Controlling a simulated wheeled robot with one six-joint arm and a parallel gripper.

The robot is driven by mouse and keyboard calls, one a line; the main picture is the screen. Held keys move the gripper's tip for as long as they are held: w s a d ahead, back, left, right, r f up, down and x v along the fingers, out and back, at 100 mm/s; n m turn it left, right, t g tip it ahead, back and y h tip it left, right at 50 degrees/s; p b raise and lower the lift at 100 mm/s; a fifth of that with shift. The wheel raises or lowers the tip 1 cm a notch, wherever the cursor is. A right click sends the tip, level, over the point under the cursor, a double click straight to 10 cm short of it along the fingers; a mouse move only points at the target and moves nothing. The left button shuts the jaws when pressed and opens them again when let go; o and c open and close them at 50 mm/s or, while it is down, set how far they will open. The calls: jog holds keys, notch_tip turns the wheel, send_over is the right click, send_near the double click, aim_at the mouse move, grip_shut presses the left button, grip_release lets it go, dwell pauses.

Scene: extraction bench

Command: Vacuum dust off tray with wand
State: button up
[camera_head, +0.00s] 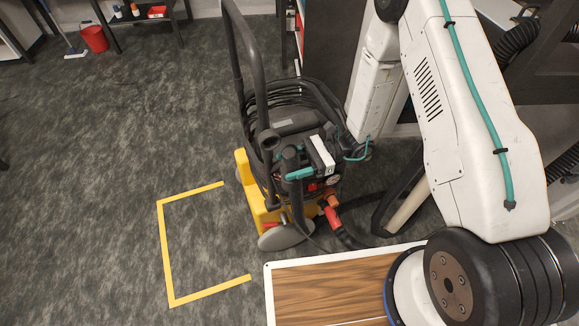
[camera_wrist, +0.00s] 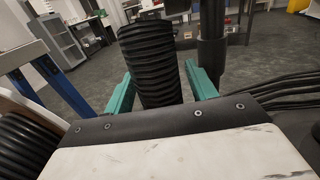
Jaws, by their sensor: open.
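In the wrist view, my gripper (camera_wrist: 160,75) has two teal fingers spread apart. A thick black ribbed hose (camera_wrist: 152,65) stands upright between them in the picture. I cannot tell whether it is between the fingers or beyond them, and no grip on it shows. A vacuum machine (camera_head: 290,125) with a yellow base and black handle stands on the floor at the centre. I cannot make out the tray, dust or wand in either view.
A wood-grained panel with a white edge (camera_head: 266,292) lies at the bottom of the head view. Yellow tape (camera_head: 165,240) marks the floor left of the vacuum. A red bucket (camera_head: 94,38) stands far left. The carpet between is clear.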

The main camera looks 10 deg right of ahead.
grip_shut()
jog(key=shift+r, duration=0.1)
jog(key=shift+r, duration=0.1)
